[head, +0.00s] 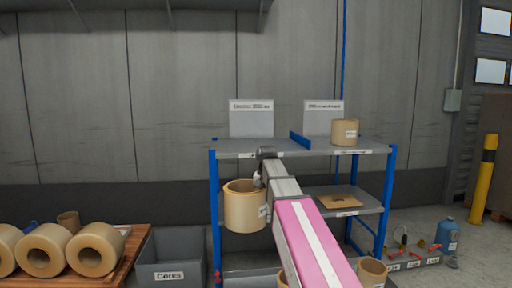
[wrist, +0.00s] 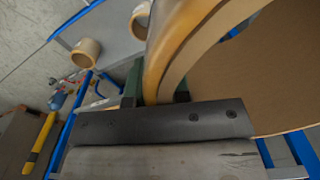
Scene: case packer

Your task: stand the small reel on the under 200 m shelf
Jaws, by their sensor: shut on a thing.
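My gripper (head: 259,180) is shut on the wall of a tan reel (head: 240,208) with a white label. The reel hangs upright in front of the rack's left side, below the top shelf's level, and appears clear of the shelves. In the wrist view the reel's curved rim (wrist: 163,50) fills the middle, between the fingers (wrist: 158,97). The top shelf (head: 235,146) has a left sign (head: 251,118) and a right sign (head: 323,117), whose small print is hard to read. A blue divider (head: 300,140) separates the bays. The left bay looks empty.
Another tan reel (head: 345,133) stands in the top shelf's right bay. Flat brown cardboard (head: 338,202) lies on the middle shelf. A grey cores bin (head: 171,258) and a wooden table (head: 130,246) with several large rolls are at left. A yellow post (head: 484,180) stands at right.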

